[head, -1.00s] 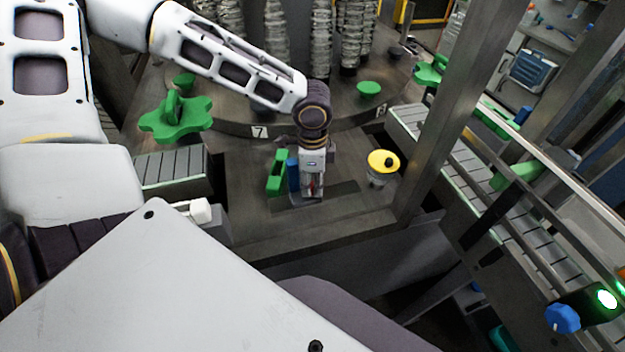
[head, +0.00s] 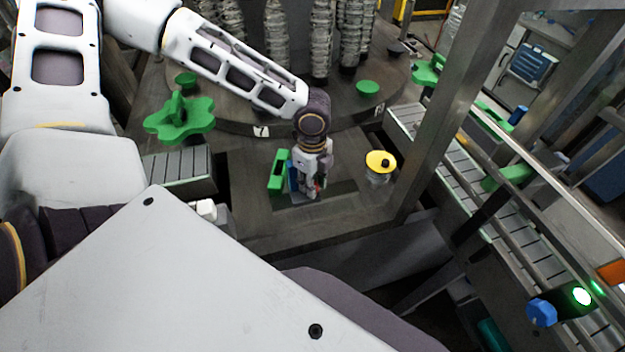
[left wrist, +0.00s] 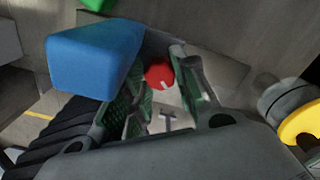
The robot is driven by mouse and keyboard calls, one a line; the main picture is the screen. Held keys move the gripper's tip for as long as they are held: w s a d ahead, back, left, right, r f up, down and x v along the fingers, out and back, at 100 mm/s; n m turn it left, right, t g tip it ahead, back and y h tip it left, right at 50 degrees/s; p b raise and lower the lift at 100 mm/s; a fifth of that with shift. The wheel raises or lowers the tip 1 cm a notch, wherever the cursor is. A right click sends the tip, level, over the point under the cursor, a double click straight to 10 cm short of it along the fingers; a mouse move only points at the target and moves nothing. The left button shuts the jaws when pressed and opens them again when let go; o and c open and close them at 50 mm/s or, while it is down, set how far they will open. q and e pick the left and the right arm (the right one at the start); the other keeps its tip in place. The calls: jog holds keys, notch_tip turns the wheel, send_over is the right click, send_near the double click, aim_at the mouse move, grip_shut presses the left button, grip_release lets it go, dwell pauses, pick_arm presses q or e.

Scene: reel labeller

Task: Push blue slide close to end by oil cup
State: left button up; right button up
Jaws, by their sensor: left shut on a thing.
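The blue slide (head: 292,178) is a small upright block left of my left gripper (head: 311,192) in the head view, partly hidden by it. In the left wrist view the blue slide (left wrist: 92,58) is large, close beside the left finger and outside the jaws; I cannot tell whether they touch. The left gripper (left wrist: 160,80) has a round red knob (left wrist: 159,74) with a white mark between its fingertips and is shut on it. The oil cup (head: 380,163), with a yellow lid and black knob, stands to the right; its lid (left wrist: 303,124) shows at the wrist view's right edge.
A green block (head: 278,170) stands left of the blue slide. A green star-shaped handwheel (head: 180,118) is farther left. A metal post (head: 445,110) rises right of the oil cup. The turntable (head: 230,118) with stacked reels lies behind. Bare deck lies between gripper and cup.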

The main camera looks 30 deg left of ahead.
pick_arm(q)
jog(key=shift+m, duration=0.3)
jog(key=o, duration=1.1)
jog(key=shift+c, duration=0.2)
notch_tip(320, 180, up, 12)
dwell(0.6)
dwell(0.5)
